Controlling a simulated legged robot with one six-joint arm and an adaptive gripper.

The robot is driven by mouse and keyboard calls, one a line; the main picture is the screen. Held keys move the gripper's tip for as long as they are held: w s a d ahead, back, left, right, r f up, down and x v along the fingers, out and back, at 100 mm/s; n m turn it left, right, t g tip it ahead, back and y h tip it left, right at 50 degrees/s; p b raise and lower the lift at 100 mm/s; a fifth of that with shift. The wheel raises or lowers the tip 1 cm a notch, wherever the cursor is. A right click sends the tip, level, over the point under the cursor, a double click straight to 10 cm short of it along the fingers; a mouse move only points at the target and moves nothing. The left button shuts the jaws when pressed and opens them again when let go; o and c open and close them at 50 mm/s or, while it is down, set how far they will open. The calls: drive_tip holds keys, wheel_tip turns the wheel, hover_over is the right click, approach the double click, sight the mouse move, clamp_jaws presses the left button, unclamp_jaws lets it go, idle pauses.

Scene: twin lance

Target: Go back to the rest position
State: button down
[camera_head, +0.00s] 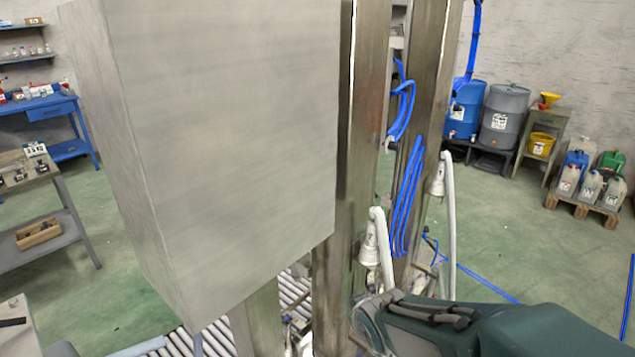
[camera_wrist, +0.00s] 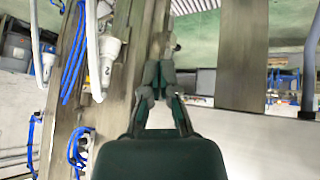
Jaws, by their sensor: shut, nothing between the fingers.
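My gripper (camera_wrist: 160,62) shows in the wrist view with its two dark fingers drawn together and nothing between them. My dark green arm fills the lower right of the head view, in front of the metal posts (camera_head: 335,200). Two white lances with bell-shaped ends, a nearer one (camera_head: 372,238) and a farther one (camera_head: 438,178), hang by the posts. In the wrist view the lances (camera_wrist: 110,55) are to the left of my gripper and apart from it. My fingertips cannot be made out clearly in the head view.
A large grey box-shaped housing (camera_head: 220,130) blocks much of the head view, above a roller conveyor (camera_head: 295,288). Blue hoses (camera_head: 408,195) run along the posts. Drums (camera_head: 503,115) and a pallet with jugs (camera_head: 590,205) stand at the right. Green floor (camera_head: 480,220) is open between.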

drive_tip(key=s+d+r+m+g, duration=0.1)
drive_tip(key=s+d+r+m, duration=0.1)
drive_tip(key=s+r, duration=0.3)
drive_tip(key=s+d+r+m+g+h, duration=0.1)
drive_tip(key=s+d+r, duration=0.4)
drive_tip(key=s, duration=0.7)
drive_tip(key=shift+d+r+m, duration=0.2)
drive_tip(key=shift+r+m, duration=0.1)
drive_tip(key=shift+m, duration=0.5)
drive_tip(key=shift+a, duration=0.1)
